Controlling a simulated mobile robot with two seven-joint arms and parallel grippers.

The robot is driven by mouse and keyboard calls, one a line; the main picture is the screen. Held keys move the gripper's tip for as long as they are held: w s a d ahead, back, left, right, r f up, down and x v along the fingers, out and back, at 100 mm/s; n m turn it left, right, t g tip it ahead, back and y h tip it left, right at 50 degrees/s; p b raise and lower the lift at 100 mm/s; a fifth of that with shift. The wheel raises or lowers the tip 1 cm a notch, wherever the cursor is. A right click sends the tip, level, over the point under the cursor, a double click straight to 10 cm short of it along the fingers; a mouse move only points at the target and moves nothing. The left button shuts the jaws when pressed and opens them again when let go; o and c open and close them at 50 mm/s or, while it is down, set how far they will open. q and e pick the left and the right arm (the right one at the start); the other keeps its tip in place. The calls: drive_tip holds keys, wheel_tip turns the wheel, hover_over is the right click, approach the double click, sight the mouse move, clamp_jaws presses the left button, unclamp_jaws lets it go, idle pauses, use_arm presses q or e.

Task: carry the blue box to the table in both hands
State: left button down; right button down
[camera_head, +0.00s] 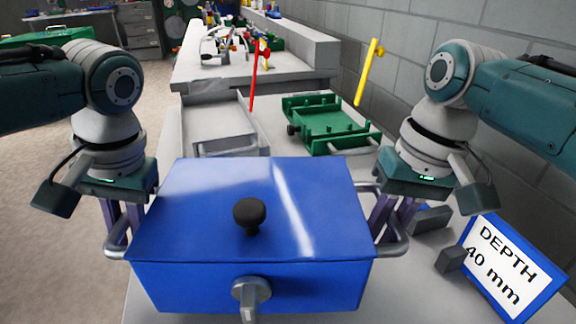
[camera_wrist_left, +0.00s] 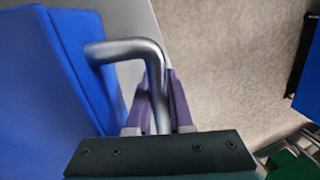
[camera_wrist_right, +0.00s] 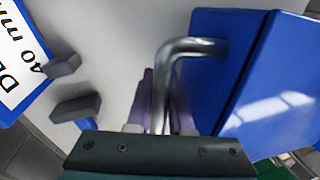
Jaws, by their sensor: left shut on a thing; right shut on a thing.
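The blue box (camera_head: 250,215) is in the middle of the head view, its lid shut, with a black knob (camera_head: 250,214) on top and a grey latch (camera_head: 249,293) on its near side. A bent metal handle sticks out at each end. My left gripper (camera_head: 120,236) is shut on the left handle (camera_wrist_left: 135,50), its purple fingers around the bar. My right gripper (camera_head: 388,232) is shut on the right handle (camera_wrist_right: 185,52) in the same way. The grey table (camera_head: 180,295) lies below the box; I cannot tell whether the box touches it.
A grey tray (camera_head: 220,125) and a green fixture (camera_head: 328,122) stand behind the box. A sign reading "DEPTH 40 mm" (camera_head: 510,268) stands at right, beside grey blocks (camera_head: 451,259). A red lever (camera_head: 254,75) and a yellow lever (camera_head: 369,72) rise behind. A block wall (camera_head: 420,30) borders the right side.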

drive_tip(key=shift+w, duration=0.1)
